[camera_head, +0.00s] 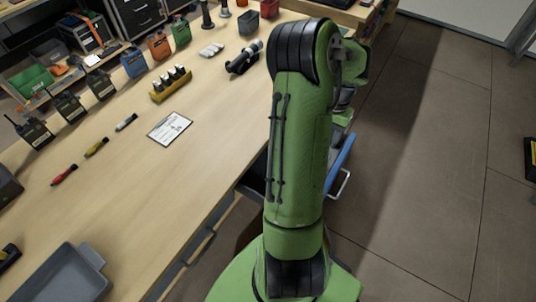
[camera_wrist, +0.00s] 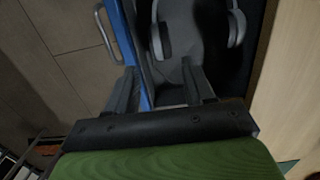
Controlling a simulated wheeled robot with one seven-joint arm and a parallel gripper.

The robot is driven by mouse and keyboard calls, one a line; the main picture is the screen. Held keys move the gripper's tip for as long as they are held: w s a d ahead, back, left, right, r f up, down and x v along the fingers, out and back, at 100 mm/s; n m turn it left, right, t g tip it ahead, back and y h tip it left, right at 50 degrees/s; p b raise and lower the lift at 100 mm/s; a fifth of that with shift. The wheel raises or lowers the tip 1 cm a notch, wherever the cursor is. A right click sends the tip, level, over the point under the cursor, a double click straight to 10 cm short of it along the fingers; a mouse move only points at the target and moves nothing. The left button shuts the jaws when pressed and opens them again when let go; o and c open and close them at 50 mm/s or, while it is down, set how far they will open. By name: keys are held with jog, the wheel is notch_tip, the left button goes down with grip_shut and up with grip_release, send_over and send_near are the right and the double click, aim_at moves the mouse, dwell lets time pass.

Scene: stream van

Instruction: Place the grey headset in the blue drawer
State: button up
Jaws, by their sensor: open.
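A grey headset (camera_wrist: 161,40) shows at the top of the wrist view, with its ear cups apart and its upper part cut off by the frame. It appears to lie inside the open blue drawer (camera_wrist: 128,45), against the dark interior. My gripper (camera_wrist: 158,67) is open and empty. Its fingers are apart from the headset, one near the blue drawer front and one over the dark interior. In the head view the drawer's blue front (camera_head: 340,163) shows to the right of my green arm, which hides the headset and my gripper.
The wooden worktop (camera_head: 205,165) borders the drawer and holds a clipboard (camera_head: 169,127), markers, radios and a yellow charger (camera_head: 171,85). A grey tray (camera_head: 66,277) stands at the near left. The drawer handle (camera_head: 343,185) projects over clear floor (camera_head: 430,160).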

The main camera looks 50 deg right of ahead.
jog(key=w+a+r+n+t, duration=0.2)
jog(key=w+a+r+n, duration=0.3)
jog(key=a, duration=0.4)
jog(key=w+a+r+n+t, duration=0.1)
jog(key=w+a+r+n, duration=0.1)
jog(key=w+a+r, duration=0.65)
jog(key=s+a+r+n+t, duration=0.1)
jog(key=s+a+n, duration=0.3)
jog(key=a, duration=0.5)
jog(key=s+a+r+n+t, duration=0.1)
jog(key=s+a+r+n, duration=0.1)
jog(key=s+a+n, duration=0.3)
jog(key=s+a, duration=0.3)
jog(key=a, duration=0.1)
jog(key=shift+r+t+h, duration=0.3)
jog(key=shift+t+h, duration=0.1)
